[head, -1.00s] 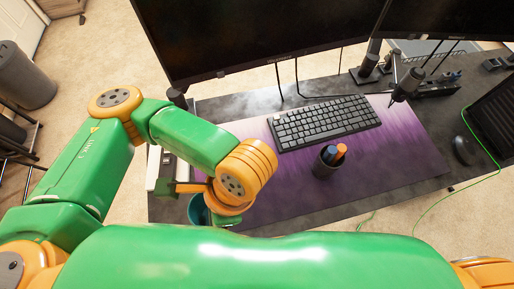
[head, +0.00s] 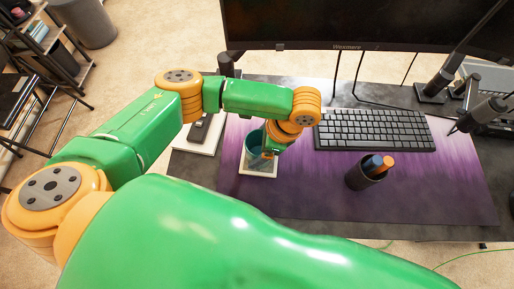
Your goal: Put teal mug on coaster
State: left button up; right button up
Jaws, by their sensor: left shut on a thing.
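The teal mug (head: 253,146) is left of the keyboard, partly hidden by my left gripper and wrist. My left gripper (head: 268,153) is shut on the mug at its right side. A pale square coaster (head: 258,168) lies on the purple desk mat, and the mug overlaps it in the view. I cannot tell whether the mug's base touches the coaster or is a little above it. My right gripper is not in view.
A black keyboard (head: 375,130) lies to the right. A dark pen cup (head: 362,176) with blue and orange items stands on the purple mat (head: 310,195). A white pad (head: 196,141) with a dark device lies to the left. A monitor (head: 330,25) stands behind.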

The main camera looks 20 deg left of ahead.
pick_arm(q)
jog(key=shift+w+f, duration=0.1)
jog(key=shift+f, duration=0.15)
jog(key=o, duration=1.4)
jog(key=shift+f, duration=0.1)
jog(key=p+v, duration=0.2)
jog(key=v, duration=1)
jog(key=shift+d, duration=0.1)
